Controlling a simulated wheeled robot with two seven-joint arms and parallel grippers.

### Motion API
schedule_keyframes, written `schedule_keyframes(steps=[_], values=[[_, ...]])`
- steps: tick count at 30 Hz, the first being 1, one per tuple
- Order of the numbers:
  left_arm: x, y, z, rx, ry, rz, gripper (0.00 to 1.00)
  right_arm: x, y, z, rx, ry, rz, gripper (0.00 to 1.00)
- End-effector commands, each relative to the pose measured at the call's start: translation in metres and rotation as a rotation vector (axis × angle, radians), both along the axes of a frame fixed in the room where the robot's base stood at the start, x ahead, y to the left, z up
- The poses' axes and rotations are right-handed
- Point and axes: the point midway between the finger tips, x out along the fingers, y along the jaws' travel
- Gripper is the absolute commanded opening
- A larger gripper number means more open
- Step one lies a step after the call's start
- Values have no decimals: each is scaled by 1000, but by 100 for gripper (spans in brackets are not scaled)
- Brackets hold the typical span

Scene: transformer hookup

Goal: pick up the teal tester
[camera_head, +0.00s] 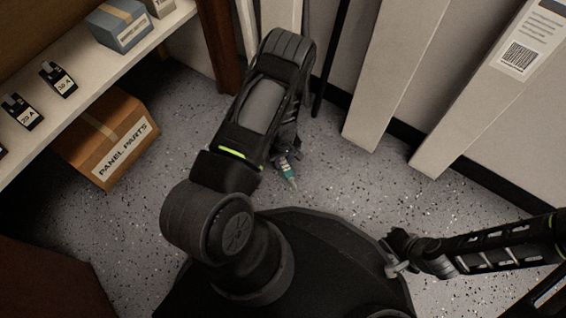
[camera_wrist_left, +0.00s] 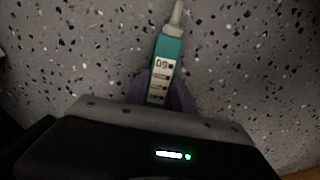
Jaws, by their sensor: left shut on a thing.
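The teal tester (camera_wrist_left: 167,58) has a white label with dark markings and a grey tapered tip. In the wrist view it sticks out from between the fingers of my left gripper (camera_wrist_left: 162,95), which is shut on it. In the head view the tester (camera_head: 289,172) shows below my left wrist, tip toward the lower right, with speckled floor behind it. My left gripper (camera_head: 283,158) is partly hidden by my arm there. I cannot tell how far the tester is above the floor. My right gripper (camera_head: 396,268) is small at the lower right, and its jaws are unclear.
A shelf (camera_head: 88,80) at the left bears small black devices (camera_head: 58,79) and a blue-grey box (camera_head: 122,25). A cardboard box (camera_head: 108,138) labelled "PANEL PARTS" stands on the floor below it. Pale panels (camera_head: 395,75) line the wall. The floor (camera_head: 340,190) around the tester is clear.

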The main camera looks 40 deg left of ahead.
Motion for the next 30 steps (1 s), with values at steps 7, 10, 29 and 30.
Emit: schedule_keyframes(steps=[7, 10, 29, 30], values=[[0, 0, 0, 0, -1, 0, 0, 0, 0, 0, 0, 0, 0, 0], [0, 0, 1, 0, -1, 0, 0, 0, 0, 0, 0, 0, 0, 0], [0, 0, 93, 0, -1, 1, 0, -7, 2, 43, -6, 6, 5, 0], [0, 0, 96, 0, 0, 0, 0, -8, 2, 44, -7, 7, 6, 0]])
